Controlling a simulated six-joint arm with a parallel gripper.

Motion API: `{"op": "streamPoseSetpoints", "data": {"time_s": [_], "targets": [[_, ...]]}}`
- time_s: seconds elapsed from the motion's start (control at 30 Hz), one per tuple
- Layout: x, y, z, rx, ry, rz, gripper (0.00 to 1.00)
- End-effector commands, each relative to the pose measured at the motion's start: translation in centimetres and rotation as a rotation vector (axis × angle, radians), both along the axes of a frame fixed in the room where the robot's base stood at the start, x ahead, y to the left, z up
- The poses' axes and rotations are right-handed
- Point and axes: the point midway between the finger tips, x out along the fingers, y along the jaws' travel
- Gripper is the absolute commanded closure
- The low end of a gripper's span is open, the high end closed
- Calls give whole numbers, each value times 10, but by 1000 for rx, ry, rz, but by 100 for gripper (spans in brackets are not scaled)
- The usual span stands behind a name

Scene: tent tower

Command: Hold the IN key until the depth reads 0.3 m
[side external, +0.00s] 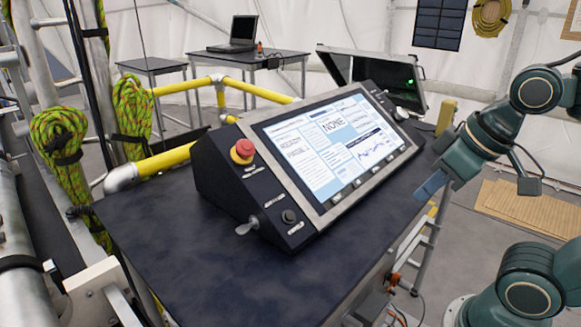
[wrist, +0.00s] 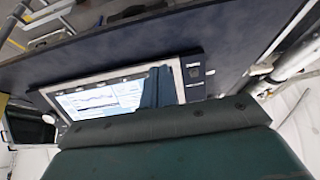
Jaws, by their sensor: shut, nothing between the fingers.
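The console (side external: 232,185) stands on a dark table, its screen (side external: 345,140) lit and tilted up. "NONE" reads large on the screen; a panel to its left and the smaller text, including any depth figure, are too small to read. Several small dark keys (side external: 371,172) line the screen's lower bezel; their labels are illegible, so I cannot tell which is IN. My gripper (side external: 432,186) is shut and empty, right of the console and apart from the keys. In the wrist view the screen (wrist: 90,98) shows upside down, partly hidden by my gripper (wrist: 152,88).
A red stop button (side external: 243,148), a black knob (side external: 289,216) and a silver key switch (side external: 247,227) sit on the console's left end. An open case (side external: 372,75) stands behind it. The table top (side external: 180,250) is clear at the front left. Yellow rails run behind.

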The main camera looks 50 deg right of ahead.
Motion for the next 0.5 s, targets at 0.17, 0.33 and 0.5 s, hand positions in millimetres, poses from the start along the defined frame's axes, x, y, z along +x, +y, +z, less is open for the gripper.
{"op": "streamPoseSetpoints", "data": {"time_s": [0.17, 0.33, 0.5], "targets": [[5, -4, 1, -9, 11, -11, 100], [15, -14, 3, -30, 38, -40, 100], [31, -29, 5, -65, 83, -85, 100]]}}
